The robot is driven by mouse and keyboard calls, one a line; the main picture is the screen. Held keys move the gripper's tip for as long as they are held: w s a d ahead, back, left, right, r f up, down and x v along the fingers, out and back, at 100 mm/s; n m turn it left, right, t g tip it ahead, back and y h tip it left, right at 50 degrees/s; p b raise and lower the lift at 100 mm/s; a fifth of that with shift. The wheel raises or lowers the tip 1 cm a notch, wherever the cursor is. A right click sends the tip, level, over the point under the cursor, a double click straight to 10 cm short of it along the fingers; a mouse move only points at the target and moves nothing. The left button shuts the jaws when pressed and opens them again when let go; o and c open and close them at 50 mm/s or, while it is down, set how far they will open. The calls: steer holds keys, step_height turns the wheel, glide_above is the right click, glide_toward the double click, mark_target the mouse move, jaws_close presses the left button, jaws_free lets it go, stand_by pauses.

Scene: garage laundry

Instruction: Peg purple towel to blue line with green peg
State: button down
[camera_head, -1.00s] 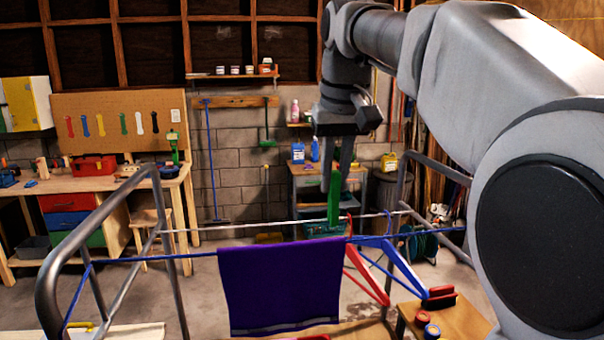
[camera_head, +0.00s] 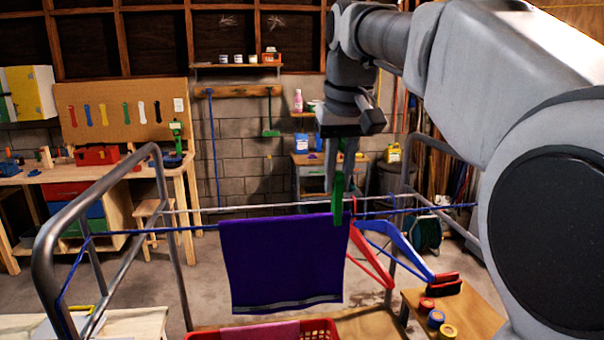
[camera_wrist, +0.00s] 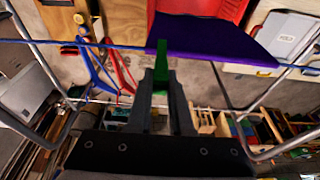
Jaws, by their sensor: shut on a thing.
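The purple towel (camera_head: 280,262) hangs over the blue line (camera_head: 190,228), with a grey stripe near its lower edge. My gripper (camera_head: 338,178) is above the towel's top right corner, pointing down and shut on the green peg (camera_head: 338,200). The peg is upright and its lower end overlaps the towel's top right edge at the line. In the wrist view the peg (camera_wrist: 161,60) lies between my fingertips (camera_wrist: 161,75) and its far end overlaps the towel (camera_wrist: 215,48). I cannot tell whether the peg's jaws grip the cloth.
A red hanger (camera_head: 370,258) and a blue hanger (camera_head: 400,245) hang right of the towel. A red basket (camera_head: 318,328) stands below. A metal rack frame (camera_head: 60,240) holds the lines. A wooden surface (camera_head: 460,312) with small rolls is at lower right.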

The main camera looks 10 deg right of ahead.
steer(key=shift+s+b+x, duration=0.15)
steer(key=shift+b+x, duration=0.2)
steer(key=shift+x, duration=0.25)
steer(key=shift+s+b+x, duration=0.15)
steer(key=shift+b+x, duration=0.2)
steer(key=shift+x, duration=0.2)
steer(key=c, duration=0.8)
jaws_free()
steer(key=shift+o, duration=0.2)
steer(key=p+v, duration=0.4)
steer(key=v, duration=1.3)
steer(key=s+f+t+b, duration=0.1)
steer(key=s+f, duration=0.4)
steer(key=f, duration=0.6)
steer(key=s+f+t+b, duration=0.1)
steer(key=s+f, duration=0.5)
steer(key=f, duration=0.5)
steer(key=s+f+b, duration=0.1)
steer(key=s+f, duration=0.4)
steer(key=f, duration=0.6)
steer(key=shift+s+a+t+b, duration=0.15)
steer(key=shift+a+t+b, duration=0.25)
steer(key=shift+f, duration=0.1)
